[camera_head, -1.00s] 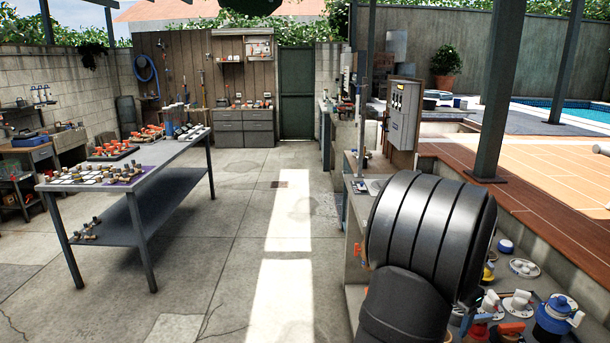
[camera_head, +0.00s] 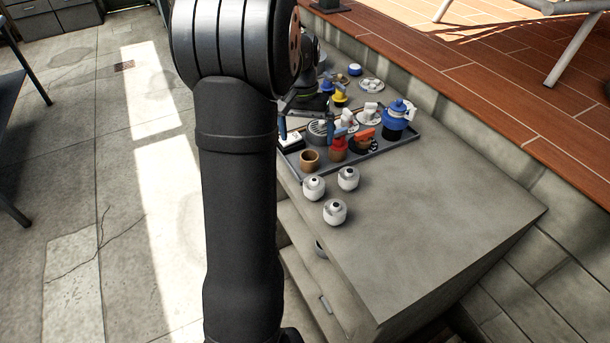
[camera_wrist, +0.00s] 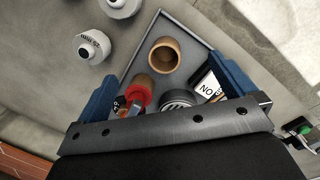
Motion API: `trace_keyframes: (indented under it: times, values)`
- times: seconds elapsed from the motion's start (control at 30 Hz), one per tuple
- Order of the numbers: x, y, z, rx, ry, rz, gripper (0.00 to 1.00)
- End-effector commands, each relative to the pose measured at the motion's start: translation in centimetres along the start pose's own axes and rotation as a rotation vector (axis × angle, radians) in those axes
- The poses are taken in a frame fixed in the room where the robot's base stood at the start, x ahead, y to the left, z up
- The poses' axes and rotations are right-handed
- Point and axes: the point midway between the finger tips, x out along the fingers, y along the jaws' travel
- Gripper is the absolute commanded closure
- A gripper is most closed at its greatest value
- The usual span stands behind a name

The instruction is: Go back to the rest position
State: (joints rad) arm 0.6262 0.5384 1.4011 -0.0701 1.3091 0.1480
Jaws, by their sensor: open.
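My gripper (camera_wrist: 163,88) is open, with its two blue fingers wide apart and nothing held between them. In the wrist view, a brown cup (camera_wrist: 164,55), a red-topped part (camera_wrist: 138,92) and a grey slotted round part (camera_wrist: 178,98) lie beyond and between the fingers, on a grey tray (camera_wrist: 142,42).
The tray on the concrete counter (camera_head: 440,205) holds several fittings, including a blue-topped container (camera_head: 396,117). Three white round jars (camera_head: 335,212) stand on the counter before it. The counter's right side is bare. Open concrete floor (camera_head: 70,190) lies left.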

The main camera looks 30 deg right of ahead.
Motion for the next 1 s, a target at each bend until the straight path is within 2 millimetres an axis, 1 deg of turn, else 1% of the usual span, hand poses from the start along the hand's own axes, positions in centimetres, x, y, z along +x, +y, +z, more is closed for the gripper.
trace_keyframes:
  times: [0.03,0.1,0.2,0.3,0.4,0.5,0.57,0.67,0.9,1.0]
  values:
    - [-1.1,-0.2,0.4,-0.102,-0.024,0.022,0.0]
    - [-2.5,-0.3,1.2,-0.255,-0.071,0.052,0.0]
    - [-4.4,-0.3,2.2,-0.45,-0.138,0.083,0.0]
    - [-6.0,-0.3,3.1,-0.598,-0.196,0.1,0.0]
    - [-7.0,-0.3,3.6,-0.694,-0.236,0.108,0.0]
    - [-7.4,-0.2,4.0,-0.739,-0.256,0.11,0.0]
    - [-7.0,-0.1,4.1,-0.748,-0.261,0.11,0.0]
    - [-5.8,0.2,4.4,-0.749,-0.264,0.109,0.0]
    - [-1.2,1.1,5.3,-0.746,-0.263,0.109,0.0]
    - [0.3,1.4,5.6,-0.746,-0.261,0.109,0.0]
